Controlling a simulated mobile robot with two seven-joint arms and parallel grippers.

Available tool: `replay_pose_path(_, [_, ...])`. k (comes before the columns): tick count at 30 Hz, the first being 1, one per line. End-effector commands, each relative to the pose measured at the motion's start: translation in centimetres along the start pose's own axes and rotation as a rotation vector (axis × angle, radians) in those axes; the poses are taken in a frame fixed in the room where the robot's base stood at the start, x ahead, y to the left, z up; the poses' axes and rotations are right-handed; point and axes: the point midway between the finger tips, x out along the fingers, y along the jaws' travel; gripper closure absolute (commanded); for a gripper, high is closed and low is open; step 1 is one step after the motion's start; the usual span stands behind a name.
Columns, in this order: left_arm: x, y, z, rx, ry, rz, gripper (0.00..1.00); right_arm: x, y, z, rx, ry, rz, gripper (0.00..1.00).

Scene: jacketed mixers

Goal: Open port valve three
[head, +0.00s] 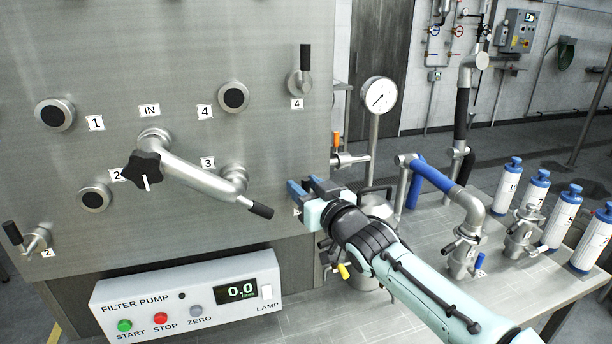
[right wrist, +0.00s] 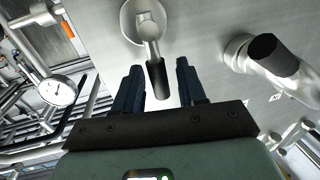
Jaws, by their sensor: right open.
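Port valve three (right wrist: 157,80) shows in the right wrist view as a metal stem on a round base on the panel, with a black lever grip. In the head view my right gripper hides this valve, and its label is mostly covered. My right gripper (head: 305,188) is open at the lower right of the panel. It also shows in the right wrist view (right wrist: 160,72), with its dark blue fingers on either side of the black lever. I cannot tell whether they touch it. My left gripper is not in view.
A swing pipe (head: 190,176) runs from IN to port 3; its black handle (head: 260,208) sticks out just left of my right gripper. Valve 4 (head: 300,80) is above, valve 2 (head: 38,240) at far left. The pump box (head: 190,295) is below. Pipework and bottles (head: 562,217) stand right.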

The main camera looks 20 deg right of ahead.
Motion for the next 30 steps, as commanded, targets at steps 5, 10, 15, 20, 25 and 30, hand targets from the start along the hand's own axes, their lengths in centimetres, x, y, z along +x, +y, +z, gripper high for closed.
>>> replay_pose_path(5, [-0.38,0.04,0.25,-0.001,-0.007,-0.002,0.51,0.42,0.05,0.08,0.001,0.000,-0.001,0.59])
replay_pose_path(10, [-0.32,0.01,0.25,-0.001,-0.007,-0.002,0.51,0.44,0.03,0.15,0.001,0.000,-0.001,0.59])
replay_pose_path(15, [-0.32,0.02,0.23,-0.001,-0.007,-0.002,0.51,0.43,0.02,0.14,0.001,0.000,-0.001,0.99])
replay_pose_path(20, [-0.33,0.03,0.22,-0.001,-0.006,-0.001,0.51,0.42,0.03,0.12,0.002,0.000,-0.001,1.00])
replay_pose_path(25, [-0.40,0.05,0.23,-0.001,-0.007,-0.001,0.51,0.39,0.13,0.10,0.018,0.003,-0.001,1.00])
replay_pose_path(30, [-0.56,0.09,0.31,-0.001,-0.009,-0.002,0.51,0.31,0.50,0.07,0.079,0.015,0.000,1.00])
